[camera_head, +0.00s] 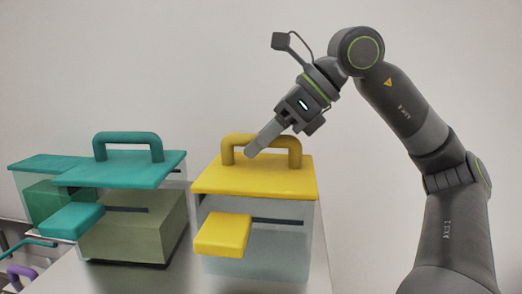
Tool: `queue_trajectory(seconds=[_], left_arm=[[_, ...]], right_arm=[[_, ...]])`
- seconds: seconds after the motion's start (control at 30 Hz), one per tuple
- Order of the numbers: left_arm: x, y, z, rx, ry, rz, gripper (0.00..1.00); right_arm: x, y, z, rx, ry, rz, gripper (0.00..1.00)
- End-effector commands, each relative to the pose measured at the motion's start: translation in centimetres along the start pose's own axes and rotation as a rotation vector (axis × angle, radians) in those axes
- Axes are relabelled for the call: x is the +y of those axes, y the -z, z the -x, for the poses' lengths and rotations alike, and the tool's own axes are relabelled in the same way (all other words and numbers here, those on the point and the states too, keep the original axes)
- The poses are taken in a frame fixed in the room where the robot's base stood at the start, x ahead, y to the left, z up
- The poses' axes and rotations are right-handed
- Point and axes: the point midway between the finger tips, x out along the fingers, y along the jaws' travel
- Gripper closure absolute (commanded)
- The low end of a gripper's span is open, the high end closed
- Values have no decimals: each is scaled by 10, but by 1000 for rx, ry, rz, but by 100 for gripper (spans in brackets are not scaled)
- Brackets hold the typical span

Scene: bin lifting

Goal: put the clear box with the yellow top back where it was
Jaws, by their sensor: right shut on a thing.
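The clear box with the yellow top (255,180) stands upright at the middle right of the counter, as far as its lower part shows. It has a yellow arched handle on top and a yellow block (222,235) on its front. My right gripper (262,140) reaches down from the upper right and is shut on the yellow handle (292,145). The far finger is hidden behind the near one. My left gripper is out of view.
A clear box with a teal top (120,170) stands close by on the left, and another teal-topped box (40,163) is behind it. Teal and purple handles (20,275) show low at the left edge. The metal counter (130,280) has a narrow bare strip in front.

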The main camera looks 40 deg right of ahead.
Motion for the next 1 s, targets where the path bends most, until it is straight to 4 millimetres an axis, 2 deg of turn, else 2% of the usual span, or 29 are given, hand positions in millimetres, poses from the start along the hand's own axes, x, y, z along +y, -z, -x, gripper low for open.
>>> queue_trajectory(seconds=[0.33,0.37,0.5,0.87,1.0], left_arm=[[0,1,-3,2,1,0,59],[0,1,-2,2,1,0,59],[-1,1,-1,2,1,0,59],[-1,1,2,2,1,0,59],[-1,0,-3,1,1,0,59]], right_arm=[[0,2,-2,-3,0,0,100],[0,1,-2,-1,0,0,78],[0,1,-1,-1,0,0,60],[0,-2,1,-1,0,0,59],[0,-1,19,-4,3,-2,59]])
